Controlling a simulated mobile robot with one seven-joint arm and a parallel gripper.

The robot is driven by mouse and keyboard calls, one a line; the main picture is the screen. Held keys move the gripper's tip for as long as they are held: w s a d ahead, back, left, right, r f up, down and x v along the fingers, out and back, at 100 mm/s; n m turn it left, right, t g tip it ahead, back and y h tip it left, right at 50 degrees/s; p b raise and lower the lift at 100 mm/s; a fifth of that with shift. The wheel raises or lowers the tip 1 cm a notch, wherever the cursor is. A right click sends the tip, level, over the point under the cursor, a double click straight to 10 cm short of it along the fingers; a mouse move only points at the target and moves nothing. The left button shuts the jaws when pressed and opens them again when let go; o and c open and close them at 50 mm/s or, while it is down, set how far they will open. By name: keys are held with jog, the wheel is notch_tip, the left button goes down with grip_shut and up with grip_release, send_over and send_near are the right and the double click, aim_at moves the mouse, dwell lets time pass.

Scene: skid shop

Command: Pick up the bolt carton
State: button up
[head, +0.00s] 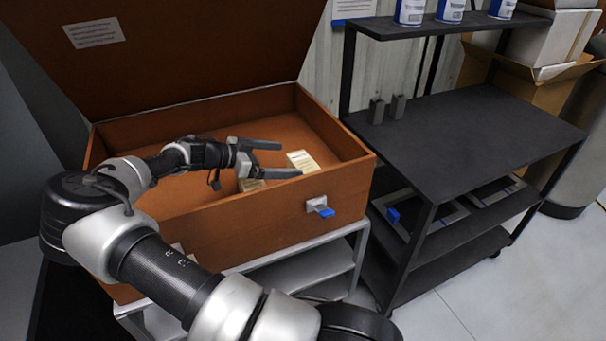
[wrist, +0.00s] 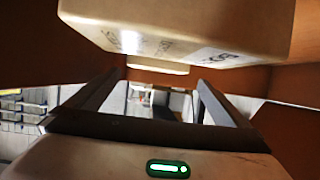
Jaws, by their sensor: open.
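Two cream cartons are inside an open brown chest (head: 225,223). One carton (head: 303,161) stands towards the right, just beyond my fingertips in the head view. The other carton (head: 249,185) is lower and partly hidden by the chest's front wall and my gripper. I cannot tell which is the bolt carton. My gripper (head: 288,159) is over the chest, open, its fingers pointing right with nothing between them. In the wrist view, a printed carton (wrist: 190,28) looms large across the top, and a smaller cream one (wrist: 158,66) shows beyond, near the fingertips of the gripper (wrist: 160,90).
The chest's lid (head: 180,45) is raised behind my arm. A latch with a blue tab (head: 320,208) is on its front. A black shelf cart (head: 470,140) with two grey blocks (head: 387,108) stands at the right. Blue-and-white cans (head: 450,10) sit on its upper shelf.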

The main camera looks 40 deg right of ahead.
aim_at(300, 162)
jog(key=shift+s+f+x, duration=0.1)
jog(key=shift+f+x, duration=0.05)
jog(key=shift+x, duration=1.2)
jog(key=shift+s+f+x, duration=0.1)
jog(key=shift+s+x, duration=0.05)
jog(key=shift+x, duration=1.2)
jog(key=shift+a, duration=0.15)
jog(key=c, duration=1.3)
